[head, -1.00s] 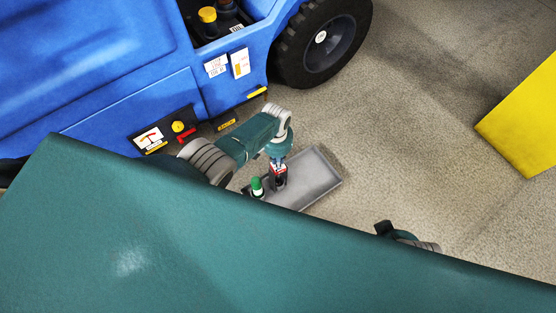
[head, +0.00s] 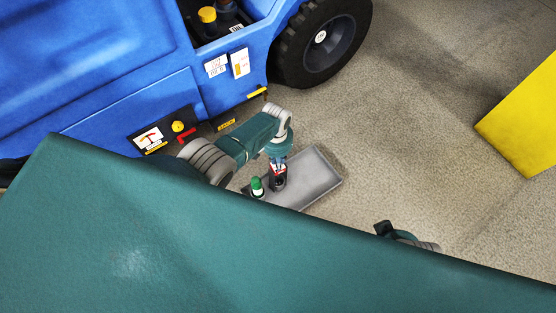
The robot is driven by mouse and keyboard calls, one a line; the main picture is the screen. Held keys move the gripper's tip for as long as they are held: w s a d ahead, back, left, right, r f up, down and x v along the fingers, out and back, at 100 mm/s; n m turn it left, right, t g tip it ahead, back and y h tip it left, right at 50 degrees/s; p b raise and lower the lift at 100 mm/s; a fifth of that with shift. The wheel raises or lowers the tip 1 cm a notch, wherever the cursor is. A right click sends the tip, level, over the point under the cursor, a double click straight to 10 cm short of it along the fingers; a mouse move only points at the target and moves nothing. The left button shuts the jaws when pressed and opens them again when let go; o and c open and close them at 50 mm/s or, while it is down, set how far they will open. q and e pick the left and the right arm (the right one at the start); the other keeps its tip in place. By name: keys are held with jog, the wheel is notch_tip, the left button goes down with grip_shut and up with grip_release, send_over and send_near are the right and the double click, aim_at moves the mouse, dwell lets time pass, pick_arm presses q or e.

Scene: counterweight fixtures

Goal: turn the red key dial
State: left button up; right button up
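A small red handle (head: 186,135), which looks like the red key dial, sits on a black panel on the side of a blue vehicle. It is at the left of the head view, beside a yellow knob and a white label. My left gripper (head: 279,183) points down over a grey tray, to the right of and apart from the red handle. Its fingertips are too small and dark to read as open or shut. My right gripper (head: 383,229) shows only in part beyond the edge of my green body, far from the dial; its fingers are unclear.
The grey tray (head: 317,181) holds a green-capped bottle (head: 257,187) close to my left gripper. The blue vehicle (head: 90,65) with a black tyre (head: 322,45) fills the upper left. A yellow block (head: 525,120) stands at right. The floor between is clear.

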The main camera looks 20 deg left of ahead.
pick_arm(q)
jog(key=shift+o, duration=0.8)
jog(key=shift+r, duration=0.1)
jog(key=shift+w+r, duration=0.1)
jog(key=shift+r, duration=0.15)
notch_tip(320, 180, up, 11)
jog(key=shift+a+r, duration=0.15)
